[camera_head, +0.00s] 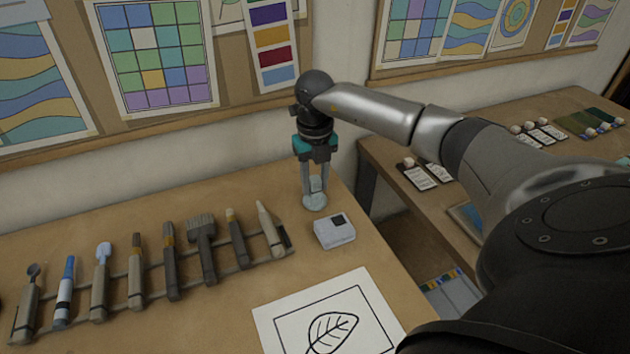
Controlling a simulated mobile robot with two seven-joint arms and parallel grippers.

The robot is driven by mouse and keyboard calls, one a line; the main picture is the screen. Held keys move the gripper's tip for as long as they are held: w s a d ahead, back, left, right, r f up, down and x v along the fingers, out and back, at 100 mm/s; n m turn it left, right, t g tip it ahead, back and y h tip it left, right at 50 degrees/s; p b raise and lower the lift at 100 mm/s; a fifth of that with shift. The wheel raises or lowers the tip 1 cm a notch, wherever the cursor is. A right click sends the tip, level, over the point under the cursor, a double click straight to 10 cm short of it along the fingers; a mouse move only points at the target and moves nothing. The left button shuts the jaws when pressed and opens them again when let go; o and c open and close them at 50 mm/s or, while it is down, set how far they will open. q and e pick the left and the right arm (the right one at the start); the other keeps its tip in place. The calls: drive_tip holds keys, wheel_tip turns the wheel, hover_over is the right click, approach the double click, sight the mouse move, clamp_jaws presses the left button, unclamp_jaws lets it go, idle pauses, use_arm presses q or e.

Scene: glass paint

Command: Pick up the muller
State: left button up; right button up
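The muller (315,201) is a small, pale, glassy piece with a wide round base and a narrower handle. It appears upright near the back edge of the wooden table (215,325). My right gripper (315,183) points straight down over it, with one finger on each side of the handle. The fingers are apart with the handle between them. I cannot tell whether they press on it, and they partly hide it. My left gripper is not in view.
A white box (334,231) with a dark panel stands close right of the muller. A rack (188,273) of brushes and tools lies to the left. A leaf drawing (280,318) lies in front. The wall is close behind. A second table (395,192) stands right, across a gap.

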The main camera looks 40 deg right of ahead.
sight(316, 179)
clamp_jaws()
drive_tip(key=shift+r, duration=0.1)
idle(0.4)
wheel_tip(316, 179, up, 20)
drive_tip(key=p, duration=0.2)
idle(0.4)
drive_tip(key=shift+c, duration=1)
unclamp_jaws()
clamp_jaws()
drive_tip(key=shift+s, duration=0.1)
